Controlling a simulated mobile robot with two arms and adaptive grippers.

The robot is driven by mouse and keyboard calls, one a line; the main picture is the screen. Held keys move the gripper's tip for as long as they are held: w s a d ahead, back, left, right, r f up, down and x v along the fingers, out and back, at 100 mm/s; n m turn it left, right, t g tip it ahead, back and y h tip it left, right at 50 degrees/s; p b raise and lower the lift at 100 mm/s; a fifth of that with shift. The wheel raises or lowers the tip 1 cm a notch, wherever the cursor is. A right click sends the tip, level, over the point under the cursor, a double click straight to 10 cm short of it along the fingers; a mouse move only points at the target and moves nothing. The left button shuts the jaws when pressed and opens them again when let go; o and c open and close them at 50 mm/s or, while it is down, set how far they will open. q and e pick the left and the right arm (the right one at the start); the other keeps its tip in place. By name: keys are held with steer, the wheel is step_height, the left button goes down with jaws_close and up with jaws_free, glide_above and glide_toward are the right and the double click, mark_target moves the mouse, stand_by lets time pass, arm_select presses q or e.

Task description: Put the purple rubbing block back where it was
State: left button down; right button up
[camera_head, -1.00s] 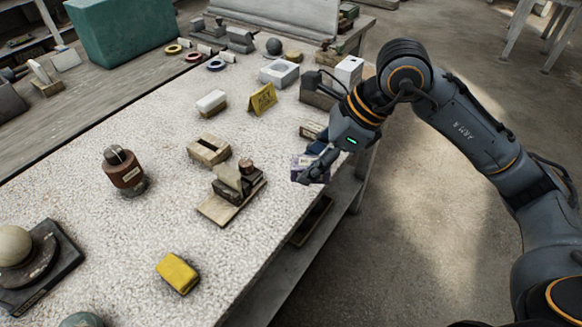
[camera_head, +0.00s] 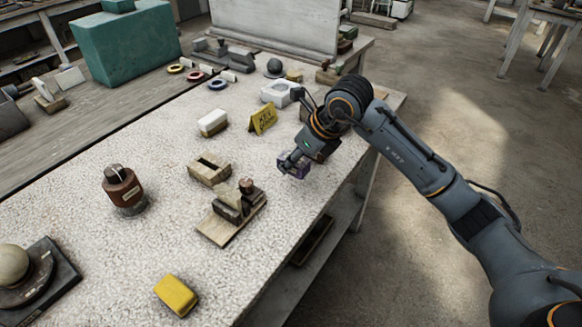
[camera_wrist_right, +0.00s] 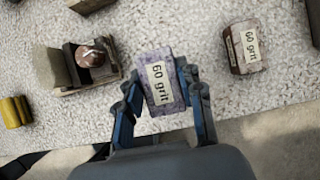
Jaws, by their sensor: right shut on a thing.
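The purple rubbing block (camera_head: 297,167), with a pale "60 grit" label, is between the fingers of my right gripper (camera_head: 291,164), near the bench's right edge. In the right wrist view, the purple block (camera_wrist_right: 158,84) sits between the blue-grey fingers of my right gripper (camera_wrist_right: 160,93), which is shut on it. The block's height above the bench is hard to tell. A brownish block (camera_wrist_right: 245,48), also labelled "60 grit", stands apart to its right in that view. My left gripper is not in view.
A wooden stand with dark blocks and a knob (camera_head: 232,213) and a slotted wooden box (camera_head: 209,168) stand left of the gripper. A yellow block (camera_head: 176,295), a yellow sign (camera_head: 262,119) and a white block (camera_head: 212,122) are on the bench (camera_head: 110,245).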

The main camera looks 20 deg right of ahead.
mark_target(291, 181)
steer(key=w+f, duration=0.2)
steer(key=shift+w+f, duration=0.1)
steer(key=shift+f, duration=0.2)
step_height(291, 181, down, 2)
steer(key=shift+f+p, duration=0.2)
steer(key=shift+p, duration=0.25)
steer(key=shift+f, duration=0.2)
steer(key=shift+f, duration=0.1)
steer(key=o, duration=1.2)
steer(key=shift+o, duration=0.2)
